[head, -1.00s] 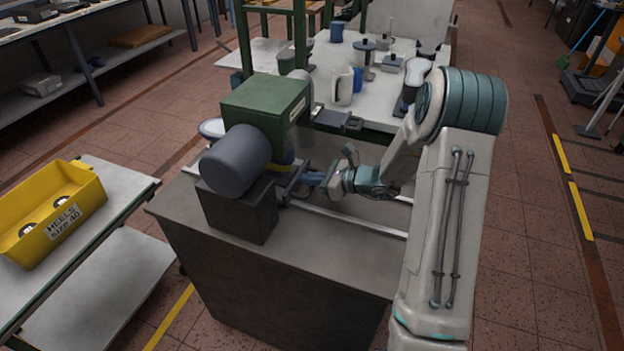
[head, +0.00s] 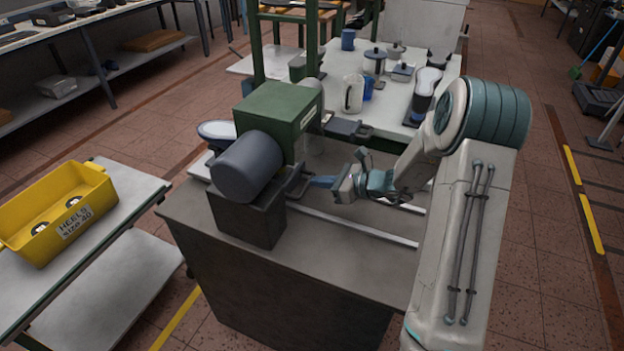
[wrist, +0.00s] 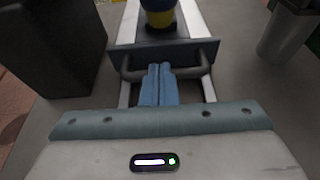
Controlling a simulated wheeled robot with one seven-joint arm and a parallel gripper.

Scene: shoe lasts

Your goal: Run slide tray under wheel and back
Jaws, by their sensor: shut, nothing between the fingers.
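The slide tray's dark front plate (wrist: 190,52) with its bar handle shows in the wrist view, on two pale rails. The handle (head: 297,181) also shows in the head view, close beside the dark machine block. My gripper (wrist: 160,68) is shut and empty, its blue fingertips at the middle of the handle, by the plate. I cannot tell whether they touch it. My gripper (head: 316,182) also shows in the head view. A blue and yellow round piece (wrist: 160,14) shows beyond the plate. The wheel cannot be made out; the green machine housing (head: 285,105) hides the area behind it.
The grey cylinder (head: 247,167) and dark block (head: 247,215) stand left of the handle. Rails (head: 370,230) run right across the grey bench top. A white table (head: 395,105) with jugs and pots stands behind. A yellow crate (head: 55,210) stands on a side table.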

